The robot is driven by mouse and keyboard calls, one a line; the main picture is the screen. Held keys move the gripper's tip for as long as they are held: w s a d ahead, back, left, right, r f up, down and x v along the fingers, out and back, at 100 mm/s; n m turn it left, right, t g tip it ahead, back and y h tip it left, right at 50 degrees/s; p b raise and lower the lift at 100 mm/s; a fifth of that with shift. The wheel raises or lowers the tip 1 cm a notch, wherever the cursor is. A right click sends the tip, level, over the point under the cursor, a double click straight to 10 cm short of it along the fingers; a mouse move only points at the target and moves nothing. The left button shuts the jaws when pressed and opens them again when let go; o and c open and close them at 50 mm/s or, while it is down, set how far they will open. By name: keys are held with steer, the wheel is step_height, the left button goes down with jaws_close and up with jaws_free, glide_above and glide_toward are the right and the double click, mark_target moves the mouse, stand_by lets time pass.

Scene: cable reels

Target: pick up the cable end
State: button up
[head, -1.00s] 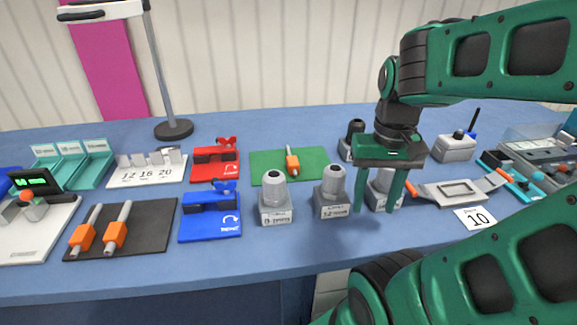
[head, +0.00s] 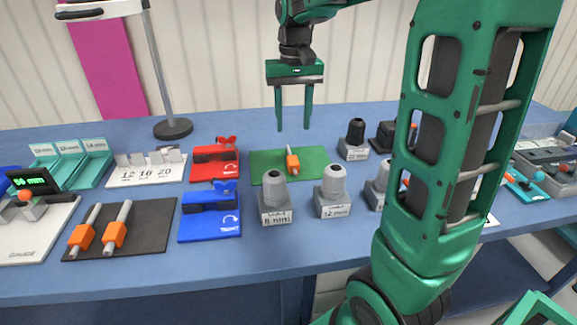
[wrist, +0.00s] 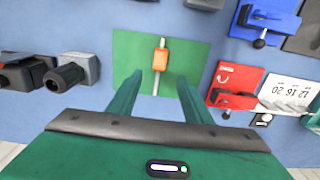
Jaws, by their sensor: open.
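A cable end with an orange block and a light grey rod (head: 292,161) lies on a green mat (head: 262,167) in the middle of the table. In the wrist view the orange block of this cable end (wrist: 160,60) shows on the green mat (wrist: 190,62), ahead of and between the two fingers. My gripper (head: 294,128) is open and empty, pointing down above the far part of the green mat. Two more cable ends with orange blocks (head: 83,237) (head: 115,232) lie on a black mat (head: 150,226) at the left.
A red clamp (head: 215,162) and a blue clamp (head: 209,213) stand left of the green mat. Grey labelled holders (head: 276,205) (head: 333,198) stand in front of it, and a black-topped one (head: 354,145) to its right. A lamp post (head: 160,70) rises at the back left.

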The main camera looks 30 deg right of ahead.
glide_above(292, 159)
steer(key=f, duration=0.5)
steer(key=shift+w+d+f, duration=0.2)
steer(key=shift+d+f, duration=0.1)
steer(key=shift+f, duration=0.05)
steer(key=shift+s+a+f, duration=0.1)
steer(key=shift+a+f, duration=0.05)
steer(key=shift+f, duration=1.2)
steer(key=shift+s+a+f, duration=0.1)
steer(key=shift+f, duration=1.2)
jaws_close()
